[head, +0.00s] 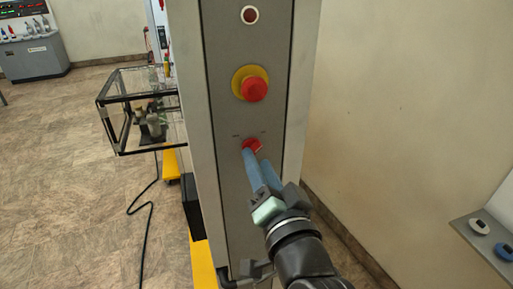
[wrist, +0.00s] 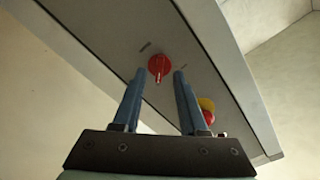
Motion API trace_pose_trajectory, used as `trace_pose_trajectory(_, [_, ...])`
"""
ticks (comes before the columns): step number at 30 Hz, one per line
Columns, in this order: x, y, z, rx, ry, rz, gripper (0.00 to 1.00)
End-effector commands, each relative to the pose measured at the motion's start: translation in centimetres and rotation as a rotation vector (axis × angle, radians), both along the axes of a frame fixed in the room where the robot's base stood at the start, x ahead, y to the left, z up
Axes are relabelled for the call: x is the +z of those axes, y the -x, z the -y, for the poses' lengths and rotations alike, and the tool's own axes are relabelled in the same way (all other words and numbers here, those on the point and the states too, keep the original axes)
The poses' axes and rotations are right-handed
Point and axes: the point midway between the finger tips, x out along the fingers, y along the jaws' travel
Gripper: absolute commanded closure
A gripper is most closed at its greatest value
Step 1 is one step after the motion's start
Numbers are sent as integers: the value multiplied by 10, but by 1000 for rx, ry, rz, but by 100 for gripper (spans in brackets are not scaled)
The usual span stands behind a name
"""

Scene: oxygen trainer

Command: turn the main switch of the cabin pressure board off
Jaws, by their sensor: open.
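The main switch is a small red rotary knob (head: 251,145) low on the grey board (head: 225,120). It also shows in the wrist view (wrist: 159,66), with a pale pointer mark on it and small labels nearby. My gripper (head: 259,160) is at the switch, its two blue fingers pointing at it. In the wrist view the open fingers (wrist: 156,78) stand apart with the knob showing between and just beyond their tips. Nothing is held. Whether the fingertips touch the knob cannot be told. In the head view the fingers hide the knob's lower part.
A red emergency button on a yellow base (head: 254,88) sits above the switch, with a red lamp (head: 249,15) higher up. A glass case (head: 145,110) stands left of the board. A wall with a shelf (head: 485,235) is at right. Open floor lies to the left.

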Motion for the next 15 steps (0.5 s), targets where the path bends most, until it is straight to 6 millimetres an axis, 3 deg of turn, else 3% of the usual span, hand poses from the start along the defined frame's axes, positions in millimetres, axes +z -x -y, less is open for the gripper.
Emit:
trace_pose_trajectory(6, [1,-18,-5,1,1,0,58])
trace_pose_trajectory(15, [0,-21,-6,0,1,0,58])
